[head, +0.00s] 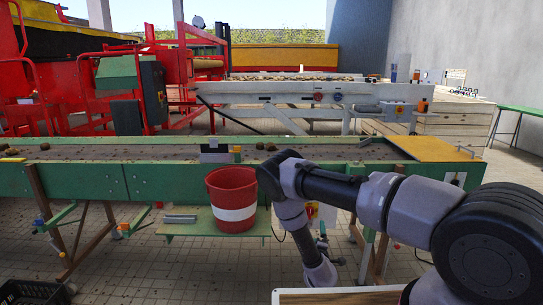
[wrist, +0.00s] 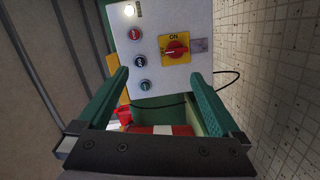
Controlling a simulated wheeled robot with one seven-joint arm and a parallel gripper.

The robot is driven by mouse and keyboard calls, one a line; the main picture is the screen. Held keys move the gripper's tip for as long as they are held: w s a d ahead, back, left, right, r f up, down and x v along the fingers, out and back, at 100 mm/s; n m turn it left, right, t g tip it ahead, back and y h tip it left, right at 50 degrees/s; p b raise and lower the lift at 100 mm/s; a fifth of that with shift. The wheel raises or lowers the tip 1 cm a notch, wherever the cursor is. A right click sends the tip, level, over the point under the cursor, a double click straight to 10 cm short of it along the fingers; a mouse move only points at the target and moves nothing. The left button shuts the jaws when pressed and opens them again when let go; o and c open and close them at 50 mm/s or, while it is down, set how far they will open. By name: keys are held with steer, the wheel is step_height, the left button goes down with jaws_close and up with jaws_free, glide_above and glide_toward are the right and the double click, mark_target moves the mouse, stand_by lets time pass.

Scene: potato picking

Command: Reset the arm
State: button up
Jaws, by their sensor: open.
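My gripper (wrist: 158,77) is open in the wrist view, with its two green fingers spread wide and nothing between them. A white control panel (wrist: 150,20) with several round buttons and a red switch on a yellow plate (wrist: 176,48) lies beyond the fingertips. In the head view my arm reaches in from the lower right, bends near the conveyor's front side and hangs down. I cannot make out the fingers there.
A red bucket with a white band (head: 232,205) stands on a green shelf (head: 180,228) left of my arm; part of it shows low in the wrist view (wrist: 178,131). The green conveyor (head: 90,183) runs behind, carrying a few dark lumps. A black crate (head: 35,292) is lower left.

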steer(key=w+r+m+g+h, duration=0.1)
steer(key=w+r+m, duration=0.25)
steer(key=r, duration=0.35)
steer(key=w+d+r+m+g, duration=0.1)
steer(key=w+r+m+g, duration=0.1)
steer(key=r+m, duration=0.35)
steer(key=w+r+m+g+h, duration=0.1)
steer(key=w+r+m, duration=0.15)
steer(key=r, duration=0.55)
steer(key=s+d+r+m+g+y, duration=0.1)
steer(key=s+r+m+g+y, duration=0.15)
steer(key=r, duration=1.55)
steer(key=s+d+r+m+g+y, duration=0.2)
steer(key=s+r+y, duration=0.2)
steer(key=s+r, duration=1.35)
steer(key=s+d+r+m+g, duration=0.1)
steer(key=s+d+r, duration=0.1)
steer(key=s, duration=1.9)
steer(key=shift+s+r+m, duration=0.15)
steer(key=shift+s+m, duration=0.15)
steer(key=shift+m, duration=0.1)
steer(key=shift+g, duration=0.25)
